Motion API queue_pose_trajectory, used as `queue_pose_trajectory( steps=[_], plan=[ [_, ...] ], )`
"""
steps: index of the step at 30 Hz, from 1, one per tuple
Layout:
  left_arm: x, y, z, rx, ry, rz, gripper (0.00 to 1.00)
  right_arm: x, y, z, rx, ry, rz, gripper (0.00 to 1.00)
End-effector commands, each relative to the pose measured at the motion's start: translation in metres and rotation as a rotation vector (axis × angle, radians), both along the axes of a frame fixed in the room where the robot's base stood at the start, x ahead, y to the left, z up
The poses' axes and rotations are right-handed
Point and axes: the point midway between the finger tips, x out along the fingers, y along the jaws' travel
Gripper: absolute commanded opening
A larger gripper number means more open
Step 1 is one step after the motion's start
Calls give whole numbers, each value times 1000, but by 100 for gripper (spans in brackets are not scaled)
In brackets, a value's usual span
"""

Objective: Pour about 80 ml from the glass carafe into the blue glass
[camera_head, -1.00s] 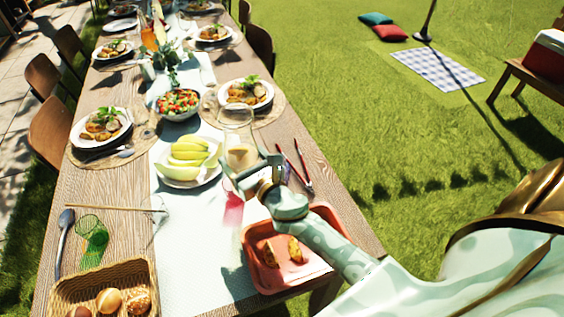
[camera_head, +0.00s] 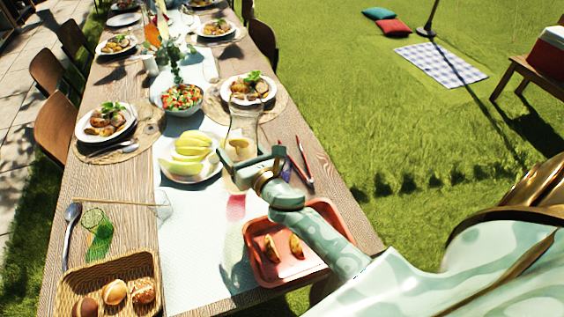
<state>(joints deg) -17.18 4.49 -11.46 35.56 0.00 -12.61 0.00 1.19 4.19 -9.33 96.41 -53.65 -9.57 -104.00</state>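The glass carafe (camera_head: 243,122) stands out at the right side of the table runner, upright, with pale liquid in its lower part. My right gripper (camera_head: 251,164) is at the carafe's lower body, its fingers overlapping it in the picture. I cannot tell whether they press on the glass or whether the carafe's base touches the table. I cannot make out a blue glass. A clear glass (camera_head: 163,205) and a green glass (camera_head: 92,218) stand at the left. My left gripper is not in view.
A plate of bananas (camera_head: 192,158) is close left of the carafe. A red tray (camera_head: 318,268) with food lies below my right forearm. Red sticks (camera_head: 302,163) lie to the right. A bread basket (camera_head: 68,290) is at the near left. The runner's near middle is mostly clear.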

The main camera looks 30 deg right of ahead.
Motion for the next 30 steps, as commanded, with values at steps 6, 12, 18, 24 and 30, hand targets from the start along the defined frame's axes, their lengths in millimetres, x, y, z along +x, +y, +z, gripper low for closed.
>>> queue_pose_trajectory(
  steps=[6, 12, 18, 24, 30],
  plan=[
    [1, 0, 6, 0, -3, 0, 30, 0, 3, 4, 142, 10, 2, 14],
    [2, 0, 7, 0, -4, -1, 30, 0, 4, 0, 271, 23, 2, 14],
    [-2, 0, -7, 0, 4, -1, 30, 1, 3, -23, 402, 40, 2, 14],
    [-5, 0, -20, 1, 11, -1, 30, 0, 9, -42, 531, 53, 3, 14],
    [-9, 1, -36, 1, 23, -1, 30, -1, 16, -64, 659, 69, 3, 14]
  ],
)
